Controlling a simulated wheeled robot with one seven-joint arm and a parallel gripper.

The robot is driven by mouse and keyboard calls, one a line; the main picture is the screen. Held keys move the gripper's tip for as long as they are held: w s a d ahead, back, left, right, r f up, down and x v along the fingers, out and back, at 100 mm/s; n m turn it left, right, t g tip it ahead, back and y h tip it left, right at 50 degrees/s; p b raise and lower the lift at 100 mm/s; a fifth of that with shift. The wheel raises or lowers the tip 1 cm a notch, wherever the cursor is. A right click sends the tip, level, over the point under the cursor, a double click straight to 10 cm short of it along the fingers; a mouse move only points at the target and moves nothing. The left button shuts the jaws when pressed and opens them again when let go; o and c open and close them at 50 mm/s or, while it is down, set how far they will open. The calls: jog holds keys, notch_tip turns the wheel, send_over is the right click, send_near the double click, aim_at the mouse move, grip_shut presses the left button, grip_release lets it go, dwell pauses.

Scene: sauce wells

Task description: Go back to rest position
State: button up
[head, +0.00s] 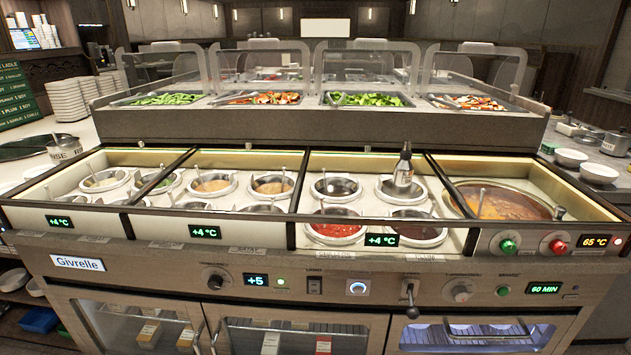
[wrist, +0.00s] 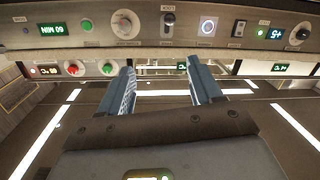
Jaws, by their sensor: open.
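My gripper (wrist: 160,75) shows in the wrist view, its two blue-grey fingers apart with nothing between them. It is in front of the serving counter's control panel (wrist: 235,27), which appears upside down there. I cannot tell whether the fingertips touch the counter edge; no contact shows clearly. My arm and gripper do not show in the head view.
The counter (head: 330,265) holds several sauce wells, including a red sauce (head: 335,230) and a large orange-brown pot (head: 500,203). Glass guards (head: 370,65) rise behind. White bowls (head: 598,172) sit right.

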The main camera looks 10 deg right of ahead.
jog(key=s+a+r+g+y, duration=0.1)
jog(key=s+a+r, duration=0.3)
jog(key=s+r, duration=0.5)
jog(key=s+a+r+y, duration=0.2)
jog(key=s+a+r, duration=0.3)
jog(key=s+r, duration=0.5)
jog(key=s, duration=0.2)
jog(key=shift+s+a+r+g+y+p, duration=0.15)
jog(key=shift+s+a+g+y+p, duration=0.15)
jog(key=shift+g+p, duration=0.1)
dwell(0.7)
